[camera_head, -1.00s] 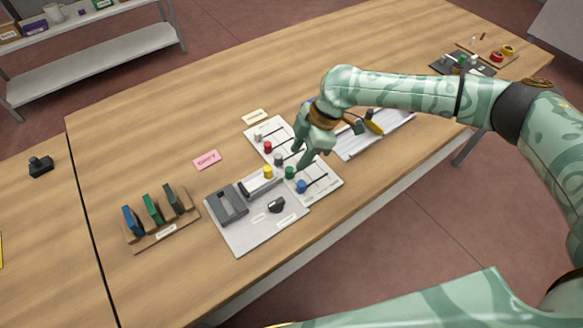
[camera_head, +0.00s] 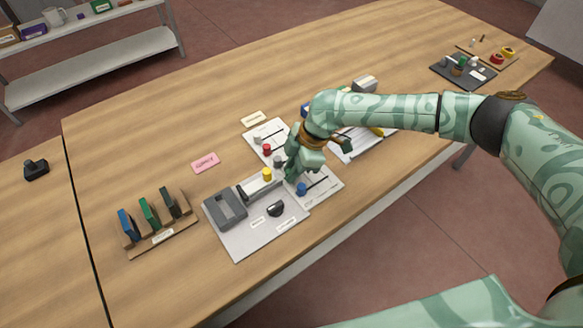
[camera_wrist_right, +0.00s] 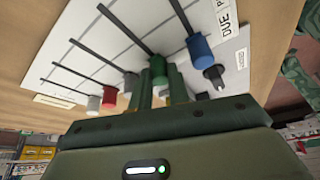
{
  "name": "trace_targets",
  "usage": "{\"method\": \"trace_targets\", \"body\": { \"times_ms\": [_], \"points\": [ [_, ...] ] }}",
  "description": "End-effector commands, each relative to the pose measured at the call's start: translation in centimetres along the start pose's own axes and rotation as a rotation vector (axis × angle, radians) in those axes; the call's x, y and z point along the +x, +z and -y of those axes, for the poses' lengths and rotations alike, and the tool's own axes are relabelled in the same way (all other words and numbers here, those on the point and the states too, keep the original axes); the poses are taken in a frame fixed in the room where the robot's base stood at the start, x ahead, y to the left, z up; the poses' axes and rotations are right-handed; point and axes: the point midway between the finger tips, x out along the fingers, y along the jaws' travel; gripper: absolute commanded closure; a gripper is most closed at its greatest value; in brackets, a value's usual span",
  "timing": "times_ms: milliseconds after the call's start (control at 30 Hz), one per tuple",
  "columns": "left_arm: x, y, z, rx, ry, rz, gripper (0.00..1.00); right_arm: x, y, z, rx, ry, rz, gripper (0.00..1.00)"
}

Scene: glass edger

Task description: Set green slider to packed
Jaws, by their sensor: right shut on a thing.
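The green slider knob (camera_wrist_right: 158,68) stands at the near end of its dark slot on the white slider board (camera_wrist_right: 122,34) in the right wrist view. My right gripper (camera_wrist_right: 159,86) is shut on it, one finger on each side. In the head view my right gripper (camera_head: 290,174) is low over the slider board (camera_head: 326,184) and hides the green knob. A blue knob (camera_wrist_right: 199,49) is close beside the green one. Grey (camera_wrist_right: 130,82), red (camera_wrist_right: 109,97) and white (camera_wrist_right: 93,103) knobs stand on the other side. My left gripper is not in view.
A grey panel (camera_head: 245,238) with a yellow knob (camera_head: 267,174) and a black knob (camera_head: 276,208) lies beside the board. A rack (camera_head: 163,238) of coloured plates stands at left. A pink card (camera_head: 205,162) lies behind the panel. The table's back left is clear.

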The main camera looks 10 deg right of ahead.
Motion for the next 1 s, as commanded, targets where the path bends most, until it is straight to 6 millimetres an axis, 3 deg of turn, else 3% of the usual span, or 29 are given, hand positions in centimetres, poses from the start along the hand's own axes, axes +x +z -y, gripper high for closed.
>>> {"method": "trace_targets", "body": {
  "times_ms": [200, 533, 567, 633, 1000],
  "points": [
    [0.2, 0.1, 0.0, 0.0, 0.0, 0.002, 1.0, -1.1, 2.9, -1.3, 0.005, 0.002, 0.001, 1.0],
    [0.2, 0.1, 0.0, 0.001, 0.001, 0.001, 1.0, -1.4, 3.2, -1.5, 0.002, 0.002, -0.001, 1.0],
    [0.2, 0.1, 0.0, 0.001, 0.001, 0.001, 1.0, -1.4, 3.2, -1.5, 0.002, 0.002, -0.001, 0.77],
    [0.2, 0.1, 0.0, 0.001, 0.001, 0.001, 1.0, -1.4, 3.2, -1.5, 0.002, 0.002, -0.001, 0.6],
    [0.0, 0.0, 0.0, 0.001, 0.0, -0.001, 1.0, -2.1, 3.2, -1.5, 0.002, 0.002, 0.0, 0.6]
  ]
}}
